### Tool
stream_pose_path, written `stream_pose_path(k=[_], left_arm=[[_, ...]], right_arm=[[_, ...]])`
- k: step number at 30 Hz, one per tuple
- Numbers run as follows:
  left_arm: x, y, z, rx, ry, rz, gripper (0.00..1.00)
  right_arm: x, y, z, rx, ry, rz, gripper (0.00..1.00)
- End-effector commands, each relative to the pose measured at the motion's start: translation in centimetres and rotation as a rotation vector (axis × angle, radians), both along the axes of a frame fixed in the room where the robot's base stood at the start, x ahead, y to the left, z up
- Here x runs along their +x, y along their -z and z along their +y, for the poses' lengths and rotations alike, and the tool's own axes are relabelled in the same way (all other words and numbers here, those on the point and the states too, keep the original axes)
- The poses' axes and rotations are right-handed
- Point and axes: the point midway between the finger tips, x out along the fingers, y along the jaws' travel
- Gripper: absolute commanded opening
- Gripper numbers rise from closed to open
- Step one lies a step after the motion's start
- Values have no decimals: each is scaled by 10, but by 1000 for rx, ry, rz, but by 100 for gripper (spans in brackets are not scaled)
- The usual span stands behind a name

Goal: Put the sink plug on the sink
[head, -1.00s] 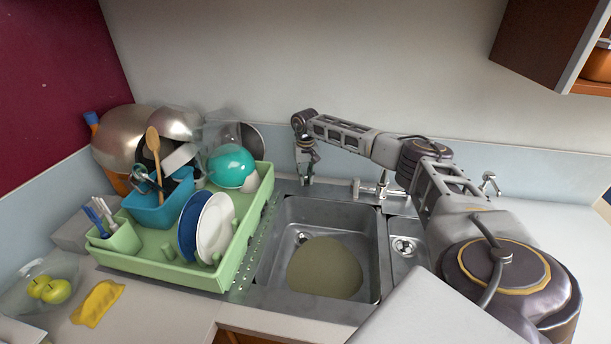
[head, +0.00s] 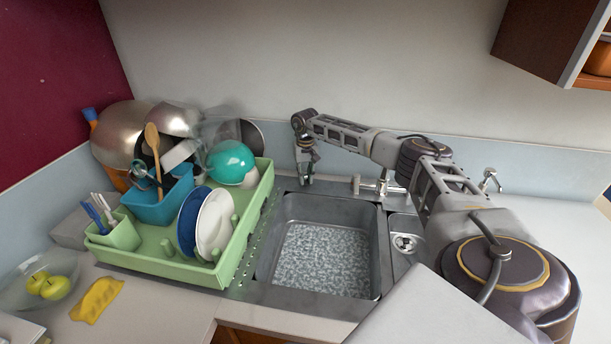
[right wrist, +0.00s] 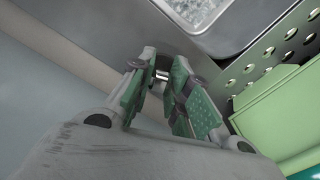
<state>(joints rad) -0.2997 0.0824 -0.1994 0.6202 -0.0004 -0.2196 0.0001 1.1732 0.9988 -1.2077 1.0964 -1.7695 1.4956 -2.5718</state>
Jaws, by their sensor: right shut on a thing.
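The sink (head: 262,286) is a metal basin in the middle of the head view. A speckled grey surface covers its floor and no drain opening shows there. My right gripper (head: 305,180) points down at the sink's back left corner. In the right wrist view its green-padded fingers (right wrist: 162,78) are closed around a small shiny metal thing (right wrist: 162,74), mostly hidden. I cannot tell for sure whether it is the sink plug. The sink's rim (right wrist: 207,50) shows beyond the fingers in the wrist view. My left gripper is not in view.
A green dish rack (head: 160,268) with plates, cups and bowls stands left of the sink. A tap (head: 380,186) is behind the sink, and a smaller basin (head: 405,243) is to the right. A yellow cloth (head: 97,299) and a glass bowl of apples (head: 45,284) lie at left.

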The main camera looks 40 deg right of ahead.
Motion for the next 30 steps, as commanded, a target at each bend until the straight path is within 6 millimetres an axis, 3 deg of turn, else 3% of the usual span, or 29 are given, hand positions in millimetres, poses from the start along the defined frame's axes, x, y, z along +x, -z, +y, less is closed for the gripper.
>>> stream_pose_path(k=[16,30], left_arm=[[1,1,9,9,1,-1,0],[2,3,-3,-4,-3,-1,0]], right_arm=[[0,2,0,0,0,0,0],[0,6,0,0,0,0,0]])
